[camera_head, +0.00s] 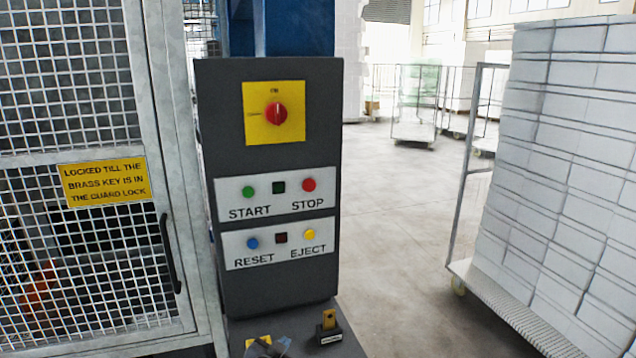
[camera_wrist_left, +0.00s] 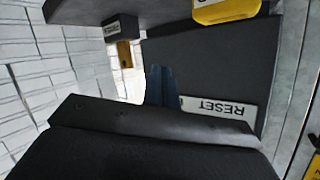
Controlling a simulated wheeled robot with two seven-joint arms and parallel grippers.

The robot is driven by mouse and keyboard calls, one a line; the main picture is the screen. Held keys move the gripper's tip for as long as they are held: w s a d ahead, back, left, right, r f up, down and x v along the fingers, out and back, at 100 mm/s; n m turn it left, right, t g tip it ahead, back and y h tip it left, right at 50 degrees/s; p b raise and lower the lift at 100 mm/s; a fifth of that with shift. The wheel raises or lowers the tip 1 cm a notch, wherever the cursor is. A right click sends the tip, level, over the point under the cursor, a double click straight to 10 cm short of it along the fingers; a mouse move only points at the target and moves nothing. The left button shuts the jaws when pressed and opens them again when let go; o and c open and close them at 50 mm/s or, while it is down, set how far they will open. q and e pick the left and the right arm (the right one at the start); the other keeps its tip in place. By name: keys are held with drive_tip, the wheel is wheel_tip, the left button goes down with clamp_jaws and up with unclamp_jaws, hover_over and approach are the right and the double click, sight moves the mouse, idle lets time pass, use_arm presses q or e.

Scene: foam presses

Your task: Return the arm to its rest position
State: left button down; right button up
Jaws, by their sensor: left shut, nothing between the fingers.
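The tips of my left gripper (camera_head: 281,346) show at the bottom edge of the head view, in front of the control panel's base. Most of my left arm is out of that view. In the left wrist view, which is turned upside down, the fingers (camera_wrist_left: 160,86) are together and empty, in front of the dark panel (camera_wrist_left: 215,60) beside its RESET label. My right gripper is in neither view.
A dark control panel (camera_head: 268,105) with a red switch stands beside a mesh guard door (camera_head: 60,185). A brass key (camera_head: 329,318) stands in a black block below it, near a yellow plate (camera_head: 258,342). A loaded cart (camera_head: 560,170) stands right; floor between is clear.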

use_arm(q)
drive_tip(key=s+a+f+n+g+y, duration=0.1)
drive_tip(key=s+a+f+n+g, duration=0.25)
drive_tip(key=s, duration=0.85)
drive_tip(key=s+a+f+g+y, duration=0.1)
drive_tip(key=s+a+f+g, duration=0.35)
drive_tip(key=s, duration=0.65)
drive_tip(key=s+a+f+n+g+y, duration=0.15)
drive_tip(key=s+a+f, duration=0.45)
drive_tip(key=s, duration=0.6)
wheel_tip(320, 180, down, 31)
drive_tip(key=w+d+g+b, duration=0.2)
drive_tip(key=d+b, duration=0.1)
drive_tip(key=b, duration=0.1)
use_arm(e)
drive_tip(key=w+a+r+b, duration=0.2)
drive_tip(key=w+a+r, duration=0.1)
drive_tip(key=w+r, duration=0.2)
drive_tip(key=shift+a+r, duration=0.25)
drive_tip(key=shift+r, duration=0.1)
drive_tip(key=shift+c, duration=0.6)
use_arm(q)
drive_tip(key=s+f, duration=0.4)
drive_tip(key=f, duration=0.8)
drive_tip(key=s+f, duration=0.4)
drive_tip(key=f, duration=0.8)
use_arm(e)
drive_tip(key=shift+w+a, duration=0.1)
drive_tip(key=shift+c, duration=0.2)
